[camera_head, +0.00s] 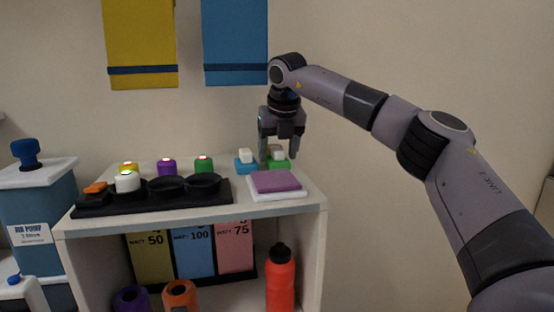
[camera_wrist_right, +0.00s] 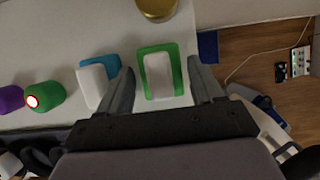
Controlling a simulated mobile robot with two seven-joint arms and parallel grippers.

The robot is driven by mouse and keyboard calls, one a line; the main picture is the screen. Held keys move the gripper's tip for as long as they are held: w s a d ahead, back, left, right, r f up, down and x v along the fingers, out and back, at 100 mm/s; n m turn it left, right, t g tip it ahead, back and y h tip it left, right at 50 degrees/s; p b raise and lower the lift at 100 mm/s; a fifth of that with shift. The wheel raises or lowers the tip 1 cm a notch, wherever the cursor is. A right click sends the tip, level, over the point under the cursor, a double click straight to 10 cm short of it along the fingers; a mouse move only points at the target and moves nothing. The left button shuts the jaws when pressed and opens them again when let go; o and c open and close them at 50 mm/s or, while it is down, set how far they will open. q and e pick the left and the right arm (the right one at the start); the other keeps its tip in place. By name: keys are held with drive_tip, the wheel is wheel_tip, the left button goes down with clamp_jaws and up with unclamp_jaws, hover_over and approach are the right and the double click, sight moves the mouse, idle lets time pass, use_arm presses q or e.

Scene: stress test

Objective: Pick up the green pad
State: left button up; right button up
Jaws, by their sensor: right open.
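The green pad (camera_head: 283,163) lies near the back right of the white shelf top, with a white block-shaped top on it. In the right wrist view the green pad (camera_wrist_right: 145,51) is a green rectangle around a white block, between my fingers. My right gripper (camera_head: 281,162) is open above it, pointing down. In the right wrist view its two fingers (camera_wrist_right: 161,84) stand on either side of the pad's near part, with nothing gripped. A blue pad (camera_head: 245,166) with a white top sits just left of it. My left gripper is not in view.
A purple pad (camera_head: 275,181) on a white base lies in front. A black tray (camera_head: 215,198) with round holders is to the left, with purple (camera_head: 167,167) and green (camera_head: 204,165) cylinders behind it. A gold round object (camera_wrist_right: 157,8) shows in the wrist view.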

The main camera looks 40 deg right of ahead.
drive_tip(key=shift+w+d+f, duration=0.15)
drive_tip(key=shift+w+f, duration=0.05)
drive_tip(key=shift+f, duration=0.35)
drive_tip(key=c, duration=0.8)
